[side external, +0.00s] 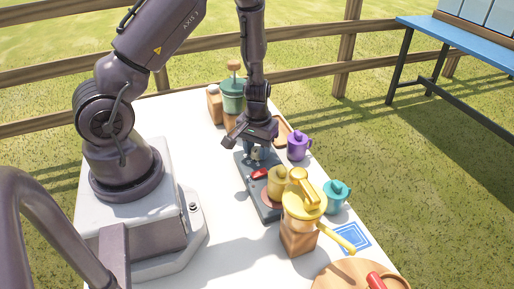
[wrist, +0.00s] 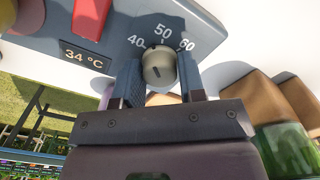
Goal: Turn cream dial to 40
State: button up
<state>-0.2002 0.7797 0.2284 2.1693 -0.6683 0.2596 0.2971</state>
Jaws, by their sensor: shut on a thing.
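The cream dial (wrist: 158,68) sits on a dark grey control panel (wrist: 60,25) marked 40, 50 and 60 in the wrist view. A dark slot shows on the dial's face, and a small dark mark is at its edge near 50; I cannot tell the exact setting. The panel's display (wrist: 84,56) reads 34 °C. My gripper (wrist: 159,78) is shut on the dial, with one finger on each side of it. In the side view my gripper (side external: 257,146) is low over the far end of the device (side external: 246,184), and the dial is partly hidden there.
A red switch (side external: 259,174) and a yellow pot (side external: 278,184) are on the device. A yellow-topped wooden grinder (side external: 300,232) stands in front. A teal mug (side external: 336,197) and a purple mug (side external: 298,146) are to the right. A green jar (side external: 232,97) stands behind my gripper.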

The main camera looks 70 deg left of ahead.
aim_at(257, 149)
jog(key=n, duration=0.5)
jog(key=shift+n, duration=0.3)
dwell(0.4)
jog(key=o, duration=0.9)
notch_tip(257, 149, up, 13)
jog(key=shift+r, duration=0.1)
